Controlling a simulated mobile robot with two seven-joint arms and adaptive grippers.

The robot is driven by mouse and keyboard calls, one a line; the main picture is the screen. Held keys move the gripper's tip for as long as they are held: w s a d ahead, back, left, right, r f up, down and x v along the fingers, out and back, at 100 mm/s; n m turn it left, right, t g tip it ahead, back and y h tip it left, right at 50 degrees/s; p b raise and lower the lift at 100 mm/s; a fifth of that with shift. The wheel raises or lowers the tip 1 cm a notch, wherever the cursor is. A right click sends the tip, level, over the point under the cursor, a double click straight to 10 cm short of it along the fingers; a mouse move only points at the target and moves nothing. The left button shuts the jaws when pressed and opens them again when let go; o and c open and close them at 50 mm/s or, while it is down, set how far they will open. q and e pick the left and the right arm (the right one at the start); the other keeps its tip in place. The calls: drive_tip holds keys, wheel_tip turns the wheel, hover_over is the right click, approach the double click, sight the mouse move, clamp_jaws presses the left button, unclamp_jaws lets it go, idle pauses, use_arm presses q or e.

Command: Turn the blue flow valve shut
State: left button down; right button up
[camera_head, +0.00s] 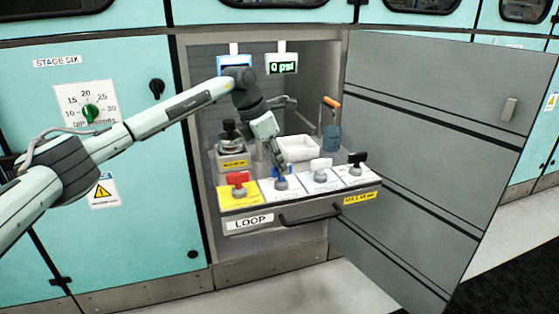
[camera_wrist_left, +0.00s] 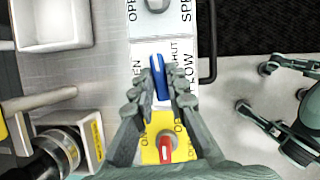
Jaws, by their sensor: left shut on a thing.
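The blue flow valve has a blue lever handle (camera_wrist_left: 159,77) on a white plate marked OPEN, SHUT and FLOW. In the head view the blue handle (camera_head: 281,171) shows on the pulled-out LOOP drawer, between the red valve and the white-handled one. My left gripper (camera_head: 279,166) reaches down onto it from above. In the left wrist view the left gripper's fingers (camera_wrist_left: 160,92) are on both sides of the blue handle, shut on it. The handle points nearly straight up that view, slightly tilted. My right gripper (camera_wrist_left: 252,87) shows at that view's right edge, open and empty.
A red-handled valve (camera_head: 238,179) on a yellow plate stands left of it. White (camera_head: 321,165) and black (camera_head: 357,159) handles stand to the right. Behind are a white tray (camera_head: 299,148) and an orange-topped tool (camera_head: 331,103). The cabinet door (camera_head: 430,130) stands open. A display (camera_head: 283,67) reads 0 psi.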

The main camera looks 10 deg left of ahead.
use_arm(q)
drive_tip(key=shift+m+p, duration=0.3)
drive_tip(key=shift+m, duration=0.5)
use_arm(e)
drive_tip(key=shift+x, duration=0.85)
drive_tip(key=shift+w+a+f, duration=0.1)
drive_tip(key=shift+a, duration=0.1)
use_arm(q)
drive_tip(key=c, duration=1.5)
unclamp_jaws()
drive_tip(key=shift+c, duration=0.2)
drive_tip(key=v, duration=1.2)
drive_tip(key=shift+w+a, duration=0.15)
drive_tip(key=shift+w, duration=0.15)
drive_tip(key=shift+g, duration=0.3)
